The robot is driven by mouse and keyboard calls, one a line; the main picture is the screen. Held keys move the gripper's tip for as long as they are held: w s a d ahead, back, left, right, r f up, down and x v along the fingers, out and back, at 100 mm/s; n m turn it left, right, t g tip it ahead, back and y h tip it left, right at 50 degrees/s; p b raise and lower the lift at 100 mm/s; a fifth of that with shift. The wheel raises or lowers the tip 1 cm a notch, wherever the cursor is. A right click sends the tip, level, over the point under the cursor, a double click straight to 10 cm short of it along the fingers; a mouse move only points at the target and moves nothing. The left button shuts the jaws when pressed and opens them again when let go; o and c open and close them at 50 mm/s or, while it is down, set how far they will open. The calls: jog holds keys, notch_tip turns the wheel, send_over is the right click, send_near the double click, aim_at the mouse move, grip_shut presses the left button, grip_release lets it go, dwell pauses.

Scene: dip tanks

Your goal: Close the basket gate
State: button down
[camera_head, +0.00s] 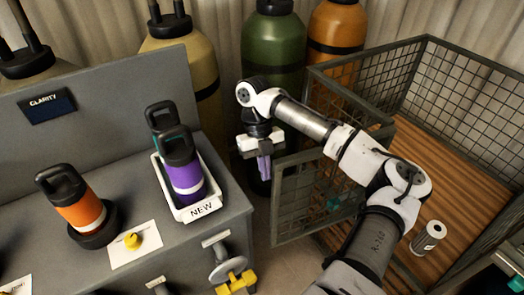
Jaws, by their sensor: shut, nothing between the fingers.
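The basket (480,72) is a large grey wire-mesh enclosure with a wooden slatted floor on the right. Its gate (292,205) is a framed mesh panel at the basket's left front. It appears to stand open, angled out towards the bench, and my arm hides part of it and its hinge side. My gripper (264,170) points down just left of the gate's upper left corner. Its fingers are shut and empty. I cannot tell whether they touch the gate.
A grey bench (160,240) on the left holds an orange bottle (82,214) and a white tray (203,206) with a purple bottle (186,180). Gas cylinders (272,48) stand behind. A narrow floor gap separates bench and gate.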

jog(key=shift+s+d+r, duration=0.1)
jog(key=shift+s+d, duration=0.25)
jog(key=shift+s, duration=0.35)
jog(key=shift+s+d+r, duration=0.1)
jog(key=shift+s+d, duration=0.2)
jog(key=shift+s, duration=0.35)
jog(key=shift+s+p, duration=0.1)
jog(key=shift+p, duration=0.2)
